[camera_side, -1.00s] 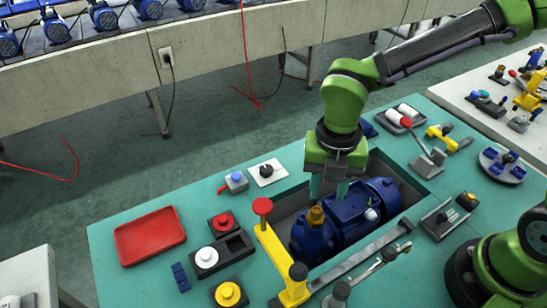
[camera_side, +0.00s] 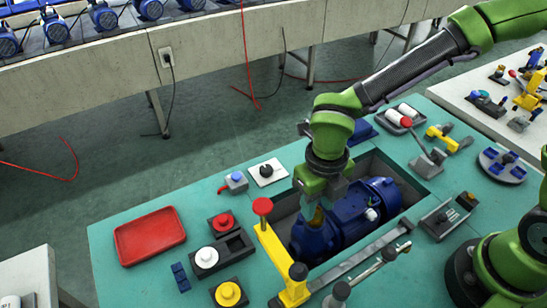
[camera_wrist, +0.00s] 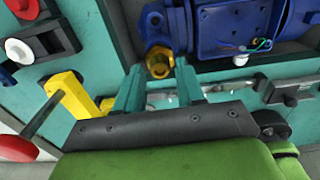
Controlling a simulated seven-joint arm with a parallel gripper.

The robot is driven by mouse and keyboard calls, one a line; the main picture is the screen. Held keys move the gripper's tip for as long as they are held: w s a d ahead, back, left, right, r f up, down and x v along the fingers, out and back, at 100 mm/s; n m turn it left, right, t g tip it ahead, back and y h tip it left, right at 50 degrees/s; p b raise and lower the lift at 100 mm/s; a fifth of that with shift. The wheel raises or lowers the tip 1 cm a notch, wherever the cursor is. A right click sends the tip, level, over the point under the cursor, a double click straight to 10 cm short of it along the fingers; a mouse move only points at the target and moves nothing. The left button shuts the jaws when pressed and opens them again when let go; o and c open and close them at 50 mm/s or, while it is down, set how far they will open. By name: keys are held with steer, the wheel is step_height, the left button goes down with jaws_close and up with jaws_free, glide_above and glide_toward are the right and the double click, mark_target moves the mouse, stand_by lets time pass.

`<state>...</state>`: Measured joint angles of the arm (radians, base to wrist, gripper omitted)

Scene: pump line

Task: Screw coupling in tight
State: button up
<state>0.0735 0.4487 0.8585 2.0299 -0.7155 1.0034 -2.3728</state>
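The coupling, a brass hex piece (camera_wrist: 159,62), sits at the end of the blue pump (camera_wrist: 230,28). In the side view the pump (camera_side: 345,217) lies in the recess of the teal bench, and my gripper hides most of the brass piece. My gripper (camera_side: 318,207) is right above that end of the pump. In the wrist view my gripper's two teal fingers (camera_wrist: 160,75) stand apart with the brass piece just beyond and between their tips. Whether they touch it cannot be told.
A yellow clamp stand with a red knob (camera_side: 275,250) stands left of the pump, close to my gripper. A red tray (camera_side: 150,236), round red, white and yellow parts, and a grey rail (camera_side: 360,262) are around the recess. Bare bench lies at the left front.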

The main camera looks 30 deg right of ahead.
steer(key=shift+f, duration=0.7)
steer(key=shift+c, duration=0.4)
steer(key=c, duration=0.6)
